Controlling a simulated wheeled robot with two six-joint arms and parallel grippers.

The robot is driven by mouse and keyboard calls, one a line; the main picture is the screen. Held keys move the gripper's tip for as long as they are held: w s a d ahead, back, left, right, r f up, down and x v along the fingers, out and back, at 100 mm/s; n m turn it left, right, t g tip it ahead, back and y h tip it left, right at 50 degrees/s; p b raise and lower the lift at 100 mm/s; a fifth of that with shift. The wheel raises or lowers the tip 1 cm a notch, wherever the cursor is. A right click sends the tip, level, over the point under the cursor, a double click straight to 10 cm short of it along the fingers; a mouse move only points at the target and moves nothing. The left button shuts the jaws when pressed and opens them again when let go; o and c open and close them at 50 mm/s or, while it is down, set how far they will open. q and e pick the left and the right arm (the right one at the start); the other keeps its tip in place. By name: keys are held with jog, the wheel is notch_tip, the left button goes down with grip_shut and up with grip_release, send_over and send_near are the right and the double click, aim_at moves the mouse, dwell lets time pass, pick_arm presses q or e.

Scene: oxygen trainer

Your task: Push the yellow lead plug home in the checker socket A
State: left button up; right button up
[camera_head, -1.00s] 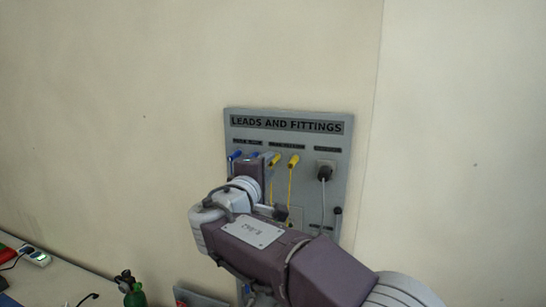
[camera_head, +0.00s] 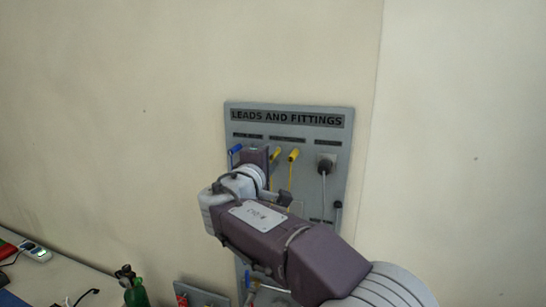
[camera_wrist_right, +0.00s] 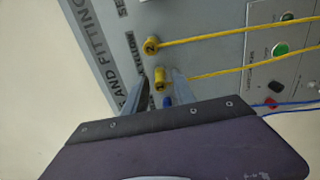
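Two yellow lead plugs sit on the grey "LEADS AND FITTINGS" board (camera_head: 338,112), the right one (camera_head: 293,155) clear and the left one (camera_head: 277,153) beside my right gripper (camera_head: 256,154). In the right wrist view, my gripper's two fingers (camera_wrist_right: 160,77) are apart, with the nearer yellow plug (camera_wrist_right: 159,76) between their tips; gaps show beside it. The other yellow plug (camera_wrist_right: 151,46) lies outside the fingers. Yellow leads run from both plugs. I cannot make out which socket is A. My left gripper is not in view.
A panel with a green button (camera_wrist_right: 281,49) is nearby. A green cylinder (camera_head: 136,295) stands at lower left.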

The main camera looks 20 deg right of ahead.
aim_at(271, 157)
dwell(0.4)
jog(key=shift+b, duration=0.3)
grip_shut()
jog(key=shift+b+v, duration=0.65)
jog(key=shift+v, duration=0.85)
jog(key=shift+b+v, duration=0.45)
jog(key=shift+v, duration=0.7)
